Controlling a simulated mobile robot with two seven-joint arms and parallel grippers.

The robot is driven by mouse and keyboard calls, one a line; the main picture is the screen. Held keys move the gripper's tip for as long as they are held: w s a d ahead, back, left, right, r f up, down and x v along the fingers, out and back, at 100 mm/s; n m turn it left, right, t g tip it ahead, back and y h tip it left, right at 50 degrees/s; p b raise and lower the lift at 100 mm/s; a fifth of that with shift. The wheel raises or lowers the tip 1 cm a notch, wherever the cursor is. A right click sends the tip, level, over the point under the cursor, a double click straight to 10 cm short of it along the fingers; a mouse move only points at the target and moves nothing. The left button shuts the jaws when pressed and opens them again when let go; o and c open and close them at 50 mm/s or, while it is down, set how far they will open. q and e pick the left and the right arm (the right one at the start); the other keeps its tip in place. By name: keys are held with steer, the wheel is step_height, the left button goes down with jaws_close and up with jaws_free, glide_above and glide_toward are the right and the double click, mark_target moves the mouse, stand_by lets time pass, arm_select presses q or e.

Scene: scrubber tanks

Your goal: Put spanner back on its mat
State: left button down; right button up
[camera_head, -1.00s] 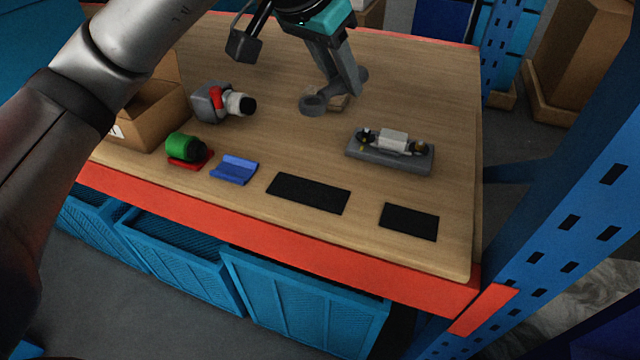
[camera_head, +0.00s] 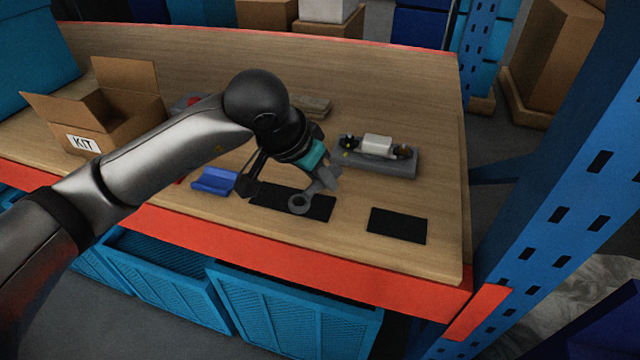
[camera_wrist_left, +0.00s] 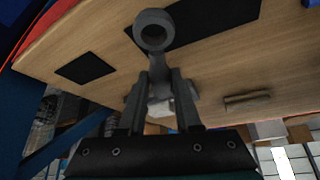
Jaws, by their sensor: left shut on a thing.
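The grey spanner (camera_head: 301,203) is held by my left gripper (camera_head: 318,178), which is shut on it. In the head view its ring end overlaps the larger black mat (camera_head: 320,211). In the left wrist view the spanner (camera_wrist_left: 153,32) sticks out between the two fingers (camera_wrist_left: 160,95), ring end outermost, with the larger black mat (camera_wrist_left: 215,22) behind it. I cannot tell whether the spanner touches the mat. A smaller black mat (camera_head: 398,225) lies bare to the right. My right gripper is not in view.
A grey fixture (camera_head: 378,158) with a white block stands behind the mats. A blue holder (camera_head: 214,181) lies left of the larger mat. An open KIT box (camera_head: 110,115) stands at the left. A wooden piece (camera_head: 313,105) lies behind my gripper. Blue crates (camera_head: 292,318) sit below the red front edge.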

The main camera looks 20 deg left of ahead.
mark_target(315, 185)
arm_select(q)
step_height(315, 185, down, 2)
steer(key=shift+f+b, duration=0.6)
steer(key=shift+b, duration=0.3)
steer(key=c, duration=0.6)
jaws_free()
steer(key=shift+r, duration=0.1)
